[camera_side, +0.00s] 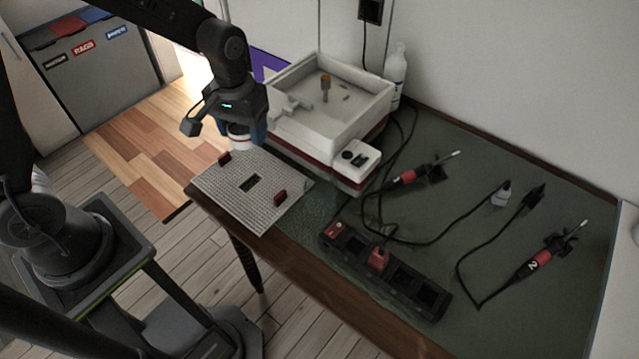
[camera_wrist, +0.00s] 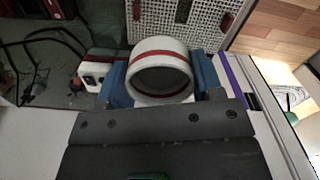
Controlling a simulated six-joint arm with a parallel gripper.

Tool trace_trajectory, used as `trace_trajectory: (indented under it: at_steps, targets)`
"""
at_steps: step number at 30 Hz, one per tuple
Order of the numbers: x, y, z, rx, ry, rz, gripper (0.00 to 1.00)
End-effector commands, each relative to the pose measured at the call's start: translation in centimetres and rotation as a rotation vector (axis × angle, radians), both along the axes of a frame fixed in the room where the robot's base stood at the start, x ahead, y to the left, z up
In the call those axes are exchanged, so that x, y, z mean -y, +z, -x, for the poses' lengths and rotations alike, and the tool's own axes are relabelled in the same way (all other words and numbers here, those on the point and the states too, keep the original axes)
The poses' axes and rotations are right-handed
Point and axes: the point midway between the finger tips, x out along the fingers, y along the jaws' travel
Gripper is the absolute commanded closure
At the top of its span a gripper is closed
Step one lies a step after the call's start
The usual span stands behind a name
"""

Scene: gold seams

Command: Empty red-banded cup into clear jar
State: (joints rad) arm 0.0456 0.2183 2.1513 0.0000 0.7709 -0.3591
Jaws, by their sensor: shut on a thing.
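My gripper (camera_side: 242,128) is shut on a white cup (camera_wrist: 136,59) with a red band. In the side view the cup (camera_side: 239,141) is partly hidden by the gripper and hangs over the far edge of a perforated plate. In the wrist view the blue fingers (camera_wrist: 160,82) sit on either side of the cup, and its round mouth faces the camera. The inside looks grey; I cannot tell what it holds. I cannot make out a clear jar in either view.
The perforated plate (camera_side: 228,193) has a dark slot and two red clips (camera_side: 280,197). A white walled basin (camera_side: 335,118) stands right of my gripper, with a small control box (camera_side: 357,160).

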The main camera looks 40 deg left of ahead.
Motion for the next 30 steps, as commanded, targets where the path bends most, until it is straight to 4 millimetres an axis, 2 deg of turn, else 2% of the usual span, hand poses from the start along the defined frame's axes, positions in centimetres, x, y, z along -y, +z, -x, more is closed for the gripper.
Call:
trace_trajectory:
  at_steps: [6, 17, 23, 30]
  targets:
    - [0.0, 2.5, 0.0, 0.003, -0.001, 0.000, 0.68]
    - [0.9, 2.5, -2.9, 0.000, -0.232, 0.000, 0.68]
    - [1.8, 2.7, -5.6, -0.001, -0.461, 0.000, 0.68]
    - [3.4, 2.8, -9.6, -0.001, -0.825, -0.001, 0.68]
